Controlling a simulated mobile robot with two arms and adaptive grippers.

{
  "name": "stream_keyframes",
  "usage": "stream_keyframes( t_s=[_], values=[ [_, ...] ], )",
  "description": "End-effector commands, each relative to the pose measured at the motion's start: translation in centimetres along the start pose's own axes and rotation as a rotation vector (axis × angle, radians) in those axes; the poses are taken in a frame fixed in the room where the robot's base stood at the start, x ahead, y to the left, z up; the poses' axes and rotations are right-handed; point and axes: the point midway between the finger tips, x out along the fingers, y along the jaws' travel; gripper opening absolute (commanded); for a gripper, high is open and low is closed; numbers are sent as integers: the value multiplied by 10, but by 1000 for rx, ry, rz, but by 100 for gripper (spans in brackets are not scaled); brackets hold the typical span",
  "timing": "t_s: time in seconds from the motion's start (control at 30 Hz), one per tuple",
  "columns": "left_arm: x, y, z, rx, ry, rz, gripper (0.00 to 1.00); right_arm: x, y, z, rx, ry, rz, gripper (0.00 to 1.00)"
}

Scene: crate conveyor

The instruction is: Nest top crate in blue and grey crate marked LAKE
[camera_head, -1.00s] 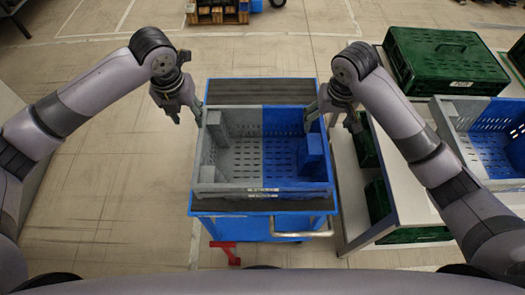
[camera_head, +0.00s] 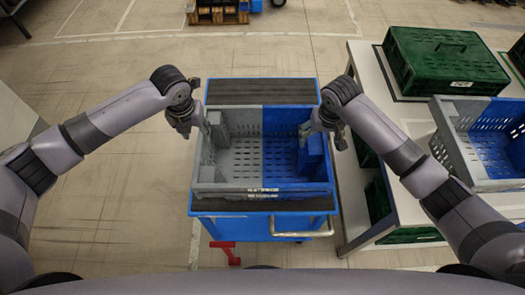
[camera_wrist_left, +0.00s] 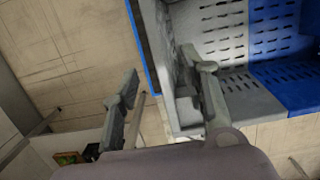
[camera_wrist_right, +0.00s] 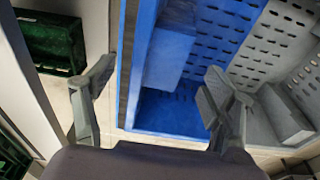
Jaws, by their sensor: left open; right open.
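A half grey, half blue crate (camera_head: 262,190) sits on a blue cart; a small label on its front is too small to read. I cannot clearly tell whether another crate is under it. My left gripper (camera_head: 204,127) is open at its grey left wall, which the left wrist view shows between the fingers (camera_wrist_left: 165,95), one inside and one outside. My right gripper (camera_head: 322,138) is open at the blue right wall, which also lies between its fingers in the right wrist view (camera_wrist_right: 155,100). Another grey and blue crate (camera_head: 448,135) stands on the table at right, partly cut off.
The blue cart (camera_head: 270,225) has a front handle (camera_head: 302,233) and a red pedal (camera_head: 227,250). The white table (camera_head: 375,85) at right carries a lidded green crate (camera_head: 445,60), with more green crates below. Floor left of the cart is clear.

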Motion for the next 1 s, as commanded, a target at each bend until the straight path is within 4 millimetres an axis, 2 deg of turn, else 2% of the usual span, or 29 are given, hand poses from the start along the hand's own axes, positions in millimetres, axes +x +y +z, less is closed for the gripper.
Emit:
stream_keyframes(
  t_s=[0.03, 0.2, 0.4, 0.57, 0.83, 1.0],
  values=[
    [11, 0, -1, -2, 4, 1, 41, 11, 0, 1, 1, -4, 1, 77],
    [42, 0, -1, -2, 3, 1, 41, 42, 0, 1, 0, -3, 1, 77],
    [66, 0, 0, -1, 1, 0, 41, 66, 0, 0, 0, -1, 1, 77],
    [73, 0, 0, 0, 1, 1, 41, 73, 0, 0, -1, 0, 0, 77],
    [74, 0, 0, 0, 0, 0, 41, 74, 0, 0, -1, 0, 0, 77],
    [74, 0, 0, -1, 0, 0, 30, 74, 0, 0, -1, 0, 0, 66]
  ],
)
